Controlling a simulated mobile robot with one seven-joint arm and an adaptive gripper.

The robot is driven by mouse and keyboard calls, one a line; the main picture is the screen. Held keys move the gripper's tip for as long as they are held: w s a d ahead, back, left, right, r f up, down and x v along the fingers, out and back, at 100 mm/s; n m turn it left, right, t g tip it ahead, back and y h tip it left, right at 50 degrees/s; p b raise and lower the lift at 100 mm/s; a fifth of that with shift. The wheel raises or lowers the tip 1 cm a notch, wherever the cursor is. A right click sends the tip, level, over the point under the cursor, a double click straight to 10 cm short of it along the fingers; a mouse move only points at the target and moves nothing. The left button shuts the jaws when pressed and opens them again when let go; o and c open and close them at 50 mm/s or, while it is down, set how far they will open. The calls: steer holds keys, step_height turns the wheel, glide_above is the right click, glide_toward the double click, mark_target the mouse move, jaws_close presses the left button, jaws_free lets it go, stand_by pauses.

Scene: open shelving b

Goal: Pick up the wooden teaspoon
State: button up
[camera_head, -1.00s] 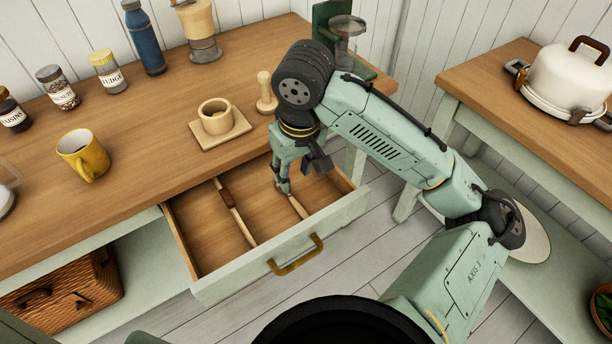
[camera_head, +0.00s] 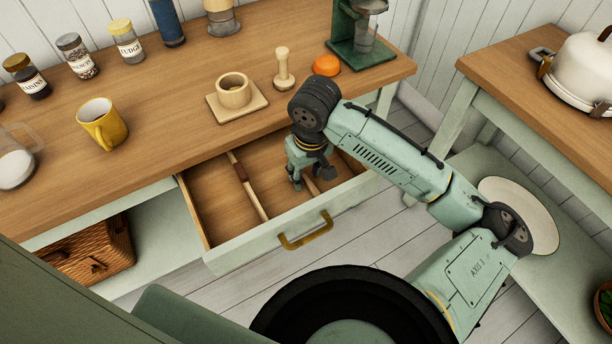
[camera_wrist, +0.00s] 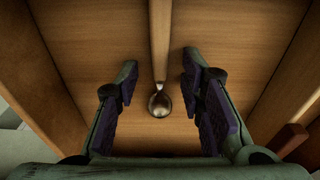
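A teaspoon with a pale wooden handle (camera_wrist: 160,45) and a shiny, rounded metallic-looking bowl (camera_wrist: 160,103) lies on the drawer floor. In the wrist view its bowl sits between the two fingers of my gripper (camera_wrist: 162,112), with gaps on both sides. My gripper is open and touches neither side of the spoon. In the head view my gripper (camera_head: 298,186) is down inside the open drawer (camera_head: 225,205). Only a short length of the spoon handle (camera_head: 312,187) shows there; the rest is hidden by the gripper and arm.
Drawer walls stand close around my gripper. On the counter above are a wooden cup (camera_head: 233,92), a pestle-like wooden piece (camera_head: 284,70), an orange (camera_head: 326,65) and a yellow mug (camera_head: 103,128).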

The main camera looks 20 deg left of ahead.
jaws_close()
stand_by(0.4)
